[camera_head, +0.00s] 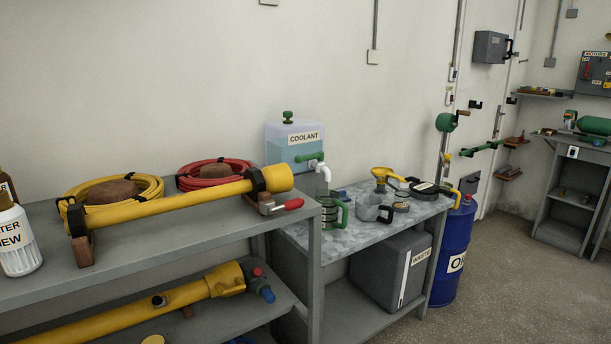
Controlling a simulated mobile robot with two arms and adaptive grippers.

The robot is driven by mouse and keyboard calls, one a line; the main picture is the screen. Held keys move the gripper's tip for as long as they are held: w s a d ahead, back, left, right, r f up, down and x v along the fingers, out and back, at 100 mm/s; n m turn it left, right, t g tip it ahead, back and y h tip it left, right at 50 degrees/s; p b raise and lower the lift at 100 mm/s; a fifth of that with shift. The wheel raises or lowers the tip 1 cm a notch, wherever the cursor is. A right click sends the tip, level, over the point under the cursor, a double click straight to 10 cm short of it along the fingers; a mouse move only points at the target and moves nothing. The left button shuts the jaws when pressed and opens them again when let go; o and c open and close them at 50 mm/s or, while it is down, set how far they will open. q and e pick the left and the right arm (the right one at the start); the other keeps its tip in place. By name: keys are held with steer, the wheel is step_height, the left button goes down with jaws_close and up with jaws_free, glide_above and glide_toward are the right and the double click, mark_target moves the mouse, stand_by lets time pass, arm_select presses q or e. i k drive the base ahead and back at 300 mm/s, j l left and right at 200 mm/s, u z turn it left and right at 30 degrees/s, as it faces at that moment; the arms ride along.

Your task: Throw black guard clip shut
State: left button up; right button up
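A long yellow shaft guard (170,206) lies along the upper grey shelf, resting on brown blocks. A black band (257,182) wraps its right end beside the yellow cone, and another black band (75,219) wraps its left end. Either could be the black guard clip; I cannot tell whether they are open or shut. A red-handled clamp (287,206) sits just below the right end. A second yellow shaft (125,318) on the lower shelf carries a small black part (159,300). Neither of my grippers is in view.
Yellow (140,181) and red (205,180) coiled hoses lie behind the upper shaft. A white bottle (18,243) stands at the left. A coolant tank (295,143), jugs and a funnel are on the right bench. A blue drum (452,250) stands beyond, with open floor to its right.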

mark_target(155, 300)
steer(key=i+l+u, duration=0.15)
steer(key=i+l, duration=0.15)
steer(key=i+l+u, duration=0.2)
steer(key=l, duration=0.2)
steer(key=i+l+u, duration=0.15)
steer(key=i+l, duration=0.15)
steer(key=i+l+u, duration=0.15)
steer(key=l, duration=0.4)
